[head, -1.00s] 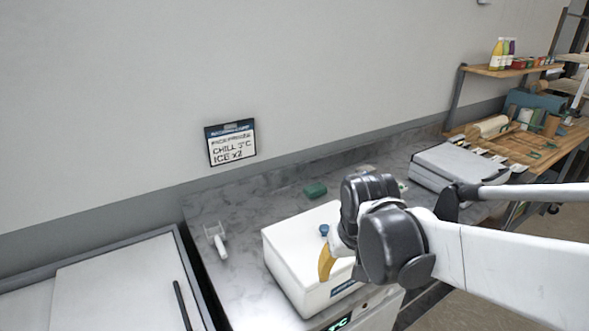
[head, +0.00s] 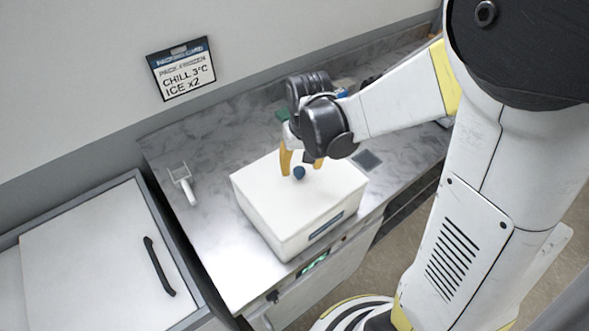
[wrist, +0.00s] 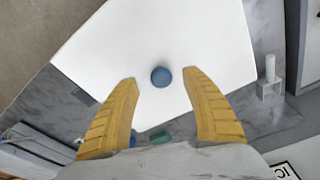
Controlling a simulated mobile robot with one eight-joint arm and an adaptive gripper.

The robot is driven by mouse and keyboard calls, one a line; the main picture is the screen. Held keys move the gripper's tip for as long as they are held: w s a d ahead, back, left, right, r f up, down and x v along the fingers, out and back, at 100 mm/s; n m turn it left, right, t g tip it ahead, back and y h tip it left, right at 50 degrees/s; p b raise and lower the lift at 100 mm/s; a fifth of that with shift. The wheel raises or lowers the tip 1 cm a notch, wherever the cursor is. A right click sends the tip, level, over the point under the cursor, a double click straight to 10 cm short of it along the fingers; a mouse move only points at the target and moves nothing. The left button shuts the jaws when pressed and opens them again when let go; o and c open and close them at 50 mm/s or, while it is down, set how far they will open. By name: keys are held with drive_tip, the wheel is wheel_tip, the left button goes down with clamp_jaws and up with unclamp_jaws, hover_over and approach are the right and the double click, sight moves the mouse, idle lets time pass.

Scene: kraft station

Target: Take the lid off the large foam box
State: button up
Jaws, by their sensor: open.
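The large foam box (head: 290,238) is white with a blue label on its front and stands on the grey marbled counter. Its flat white lid (head: 265,187) is on top, with a round blue knob (head: 299,172) near the middle. My gripper (head: 302,168) is open above the lid, its yellow fingers at either side of the knob in the head view. In the wrist view the knob (wrist: 160,76) shows between and just beyond the open fingertips (wrist: 160,80). I cannot tell whether the fingers touch the lid.
A green block (head: 283,115) lies behind my gripper. A chest with a black handle (head: 158,266) stands at the left. A sign (head: 181,69) hangs on the wall. Bare counter (head: 225,250) lies left of the box.

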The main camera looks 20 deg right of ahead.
sight(299, 170)
drive_tip(key=f, duration=0.1)
drive_tip(key=w+f, duration=0.1)
drive_tip(key=f, duration=0.1)
drive_tip(key=shift+f+b, duration=0.3)
drive_tip(key=shift+s, duration=0.1)
drive_tip(key=shift+c, duration=0.5)
clamp_jaws()
drive_tip(key=shift+r, duration=0.15)
